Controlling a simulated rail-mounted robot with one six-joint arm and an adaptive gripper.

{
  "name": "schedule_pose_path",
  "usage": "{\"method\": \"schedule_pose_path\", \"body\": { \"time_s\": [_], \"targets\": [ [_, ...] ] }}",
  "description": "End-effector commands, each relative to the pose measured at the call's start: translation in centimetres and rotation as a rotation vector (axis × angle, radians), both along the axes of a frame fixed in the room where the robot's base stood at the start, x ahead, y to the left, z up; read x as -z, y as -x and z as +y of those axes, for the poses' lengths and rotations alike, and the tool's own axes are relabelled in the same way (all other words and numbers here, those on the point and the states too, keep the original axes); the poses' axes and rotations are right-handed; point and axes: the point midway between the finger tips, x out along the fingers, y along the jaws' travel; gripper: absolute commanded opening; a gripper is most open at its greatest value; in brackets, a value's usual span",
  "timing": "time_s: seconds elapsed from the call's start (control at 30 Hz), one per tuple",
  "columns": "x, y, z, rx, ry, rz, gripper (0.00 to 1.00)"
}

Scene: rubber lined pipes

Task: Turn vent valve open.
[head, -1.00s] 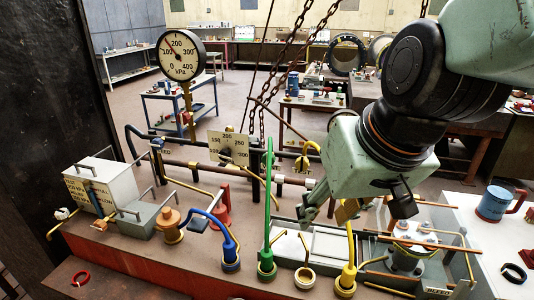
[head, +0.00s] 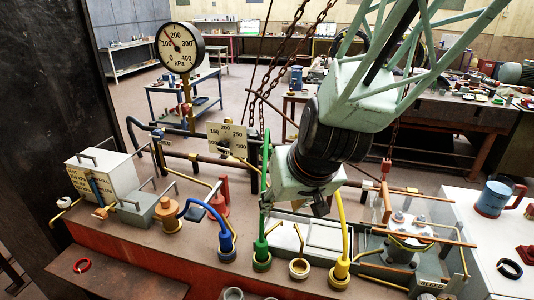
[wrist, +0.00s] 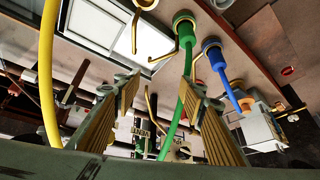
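My gripper (head: 268,204) is over the bench, close to the upright green hose (head: 264,180). In the wrist view my gripper (wrist: 165,88) is open, its two ribbed fingers apart. The green hose (wrist: 190,75) runs through the gap between the fingers as seen there; I cannot tell its depth or whether it touches. A yellow hose (head: 342,225) stands right of the gripper and a blue hose (head: 213,212) stands left. A brass-coloured bent rod (head: 299,238) rises between the green and yellow hoses.
A pressure gauge (head: 181,47) stands at the back left, with a dial plate (head: 227,140) behind the hoses. Chains (head: 285,60) hang behind. A white box (head: 104,174) is at the left. A copper-piped assembly (head: 405,240) and a blue mug (head: 493,198) are at the right.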

Motion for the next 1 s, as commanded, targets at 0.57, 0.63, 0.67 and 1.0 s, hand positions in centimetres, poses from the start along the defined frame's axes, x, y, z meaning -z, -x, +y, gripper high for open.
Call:
{"method": "schedule_pose_path", "body": {
  "time_s": [0.57, 0.63, 0.67, 1.0],
  "targets": [
    [3.7, -6.1, 4.4, 0.048, 0.008, -0.157, 0.38],
    [3.8, -7.1, 5.0, 0.065, 0.008, -0.196, 0.38],
    [3.8, -7.5, 5.3, 0.073, 0.009, -0.213, 0.38],
    [3.8, -11.3, 7.5, 0.166, 0.039, -0.418, 0.38]
  ]
}}
